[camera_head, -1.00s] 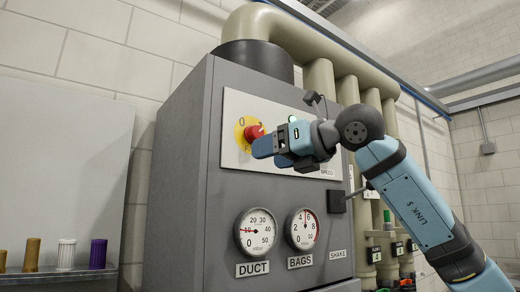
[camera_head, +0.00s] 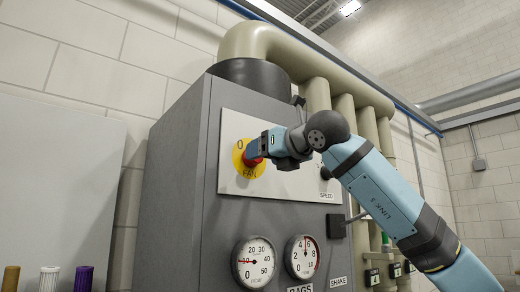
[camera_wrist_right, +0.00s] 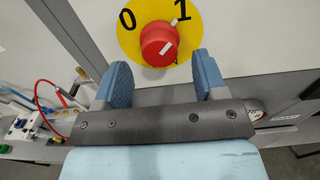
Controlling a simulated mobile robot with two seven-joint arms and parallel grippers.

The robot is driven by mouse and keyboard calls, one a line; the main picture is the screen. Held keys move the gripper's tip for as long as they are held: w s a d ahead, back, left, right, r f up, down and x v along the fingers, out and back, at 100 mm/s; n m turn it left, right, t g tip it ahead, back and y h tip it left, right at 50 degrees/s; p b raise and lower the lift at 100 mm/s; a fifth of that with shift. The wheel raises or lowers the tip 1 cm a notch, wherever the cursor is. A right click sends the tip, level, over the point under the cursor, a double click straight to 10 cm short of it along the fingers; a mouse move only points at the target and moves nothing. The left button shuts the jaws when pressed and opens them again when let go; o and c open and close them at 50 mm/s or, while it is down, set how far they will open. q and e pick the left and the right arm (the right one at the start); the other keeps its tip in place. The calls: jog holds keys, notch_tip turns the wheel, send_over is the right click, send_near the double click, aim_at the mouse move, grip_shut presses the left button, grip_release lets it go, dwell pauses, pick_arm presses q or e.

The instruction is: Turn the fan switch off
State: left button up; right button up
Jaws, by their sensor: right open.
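The fan switch is a red knob (camera_head: 247,161) on a yellow disc marked 0 and FAN, on the cabinet's pale panel. In the head view my right gripper (camera_head: 256,149) is at the knob and hides part of it. The right wrist view shows the knob (camera_wrist_right: 157,47) whole, with 0 to its left and 1 to its right. A white mark on its upper edge points up and right, towards the 1. My right gripper (camera_wrist_right: 161,68) is open, its blue fingers apart on either side below the knob. My left gripper is not in view.
The dark grey cabinet (camera_head: 170,185) carries two round gauges (camera_head: 254,262) below the panel. A dark knob (camera_head: 326,173) and a black box (camera_head: 336,225) sit to the right, near my arm. Beige pipes (camera_head: 318,94) run behind.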

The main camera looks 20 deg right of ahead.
jog(key=shift+x, duration=1.2)
jog(key=c, duration=0.9)
jog(key=shift+n, duration=0.4)
jog(key=n, duration=1.7)
jog(key=shift+d+r, duration=0.15)
